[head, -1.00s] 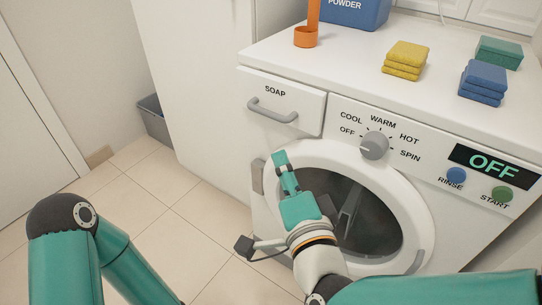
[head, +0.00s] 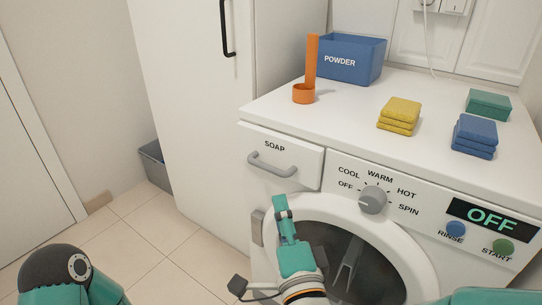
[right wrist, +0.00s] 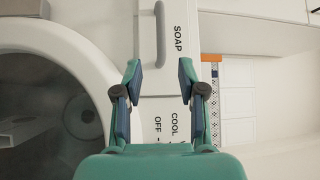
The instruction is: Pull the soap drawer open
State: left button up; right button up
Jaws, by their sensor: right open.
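The soap drawer (head: 307,168) is a white front marked SOAP at the upper left of the washing machine, and it looks closed. Its grey bar handle (head: 272,167) also shows upright at the top of the right wrist view (right wrist: 160,32). My right gripper (head: 281,205) is below the handle, in front of the upper rim of the round door, and apart from the handle. In the right wrist view my right gripper (right wrist: 160,76) has its fingers spread and empty, with the handle ahead between the lines of the tips. My left gripper is out of view.
The dial (head: 373,200) and the round door (head: 350,265) are close to my right gripper. An orange scoop (head: 303,94), a blue powder box (head: 345,62) and folded yellow cloths (head: 400,113) stand on top. A grey bin (head: 154,166) stands at the left.

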aim_at(272, 170)
jog(key=x, duration=1.1)
jog(key=shift+d+b, duration=0.1)
jog(key=shift+b, duration=0.3)
grip_shut()
